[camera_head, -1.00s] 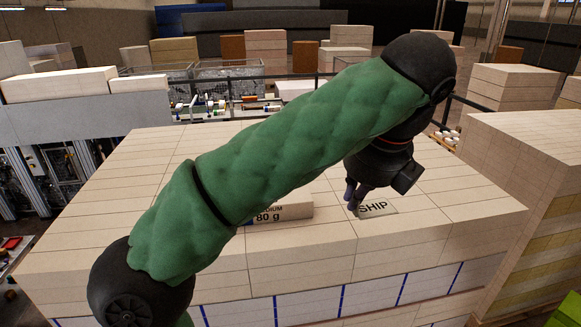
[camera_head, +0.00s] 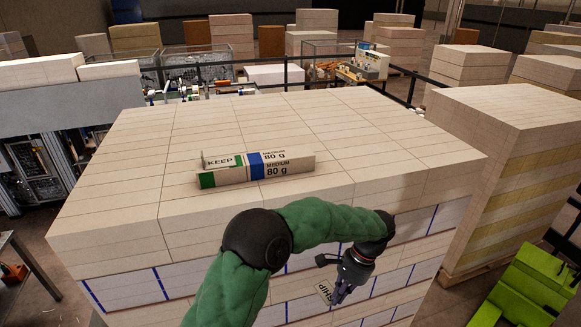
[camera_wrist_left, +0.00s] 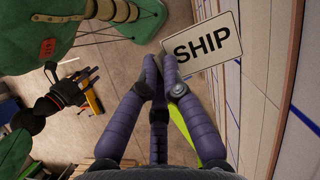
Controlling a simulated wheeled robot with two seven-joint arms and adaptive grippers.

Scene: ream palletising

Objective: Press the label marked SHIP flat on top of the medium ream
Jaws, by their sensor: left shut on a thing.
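The SHIP label (camera_head: 325,291) is a small pale card with black letters. My left gripper (camera_head: 341,293) is shut on it, low in front of the stack's front face. In the left wrist view the label (camera_wrist_left: 203,46) is at the purple fingertips (camera_wrist_left: 163,75), its lettered face towards the camera. The medium ream (camera_head: 290,170) lies on top of the big stack, marked MEDIUM 80 g with green and blue bands.
The large stack (camera_head: 330,125) of pale reams has a wide clear top around the medium ream. Another tall stack (camera_head: 505,125) stands close on the right. A bright green object (camera_head: 530,285) is on the floor at lower right.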

